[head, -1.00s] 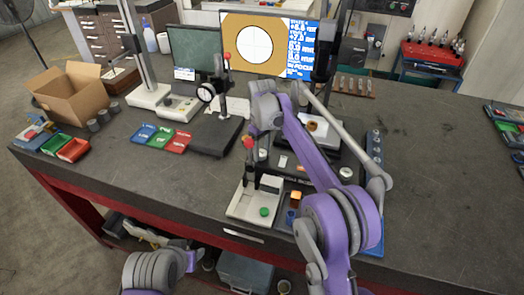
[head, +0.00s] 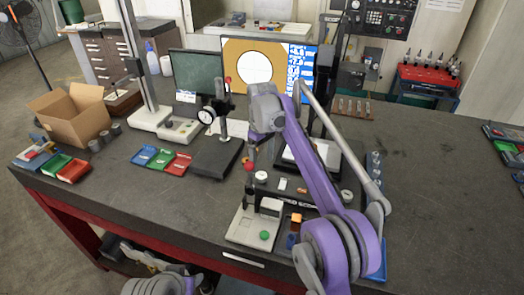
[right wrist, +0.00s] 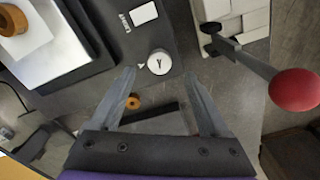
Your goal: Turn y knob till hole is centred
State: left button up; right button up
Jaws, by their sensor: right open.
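The white y knob (right wrist: 159,62), marked with a Y, sits on the dark measuring base (right wrist: 100,85). In the right wrist view it lies just beyond and between the fingertips of my right gripper (right wrist: 159,73), which is open; I see no clear contact. In the head view a white knob (head: 261,177) stands below my right arm's end. The monitor (head: 254,67) shows a white round hole on a tan field, roughly mid-field; its exact offset is too small to tell. A brown ring-shaped part (right wrist: 13,22) lies on the pale stage. My left gripper is not in view.
A red-balled lever (right wrist: 295,90) stands right of the knob in the wrist view, close to my right finger. A dial gauge stand (head: 215,140), colored trays (head: 160,158) and a cardboard box (head: 70,115) stand to the left.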

aim_at(264, 176)
jog(key=shift+r, duration=2.25)
jog(key=s+d+r+m+t, duration=0.25)
jog(key=s+d+m, duration=0.25)
jog(key=s+d, duration=0.75)
jog(key=s+d+f+m+t, duration=0.2)
jog(key=s+f, duration=0.5)
jog(key=s, duration=0.3)
jog(key=s+d+f+m+t, duration=0.2)
jog(key=s+d+f, duration=0.1)
jog(key=s+f, duration=0.5)
jog(key=s, duration=0.3)
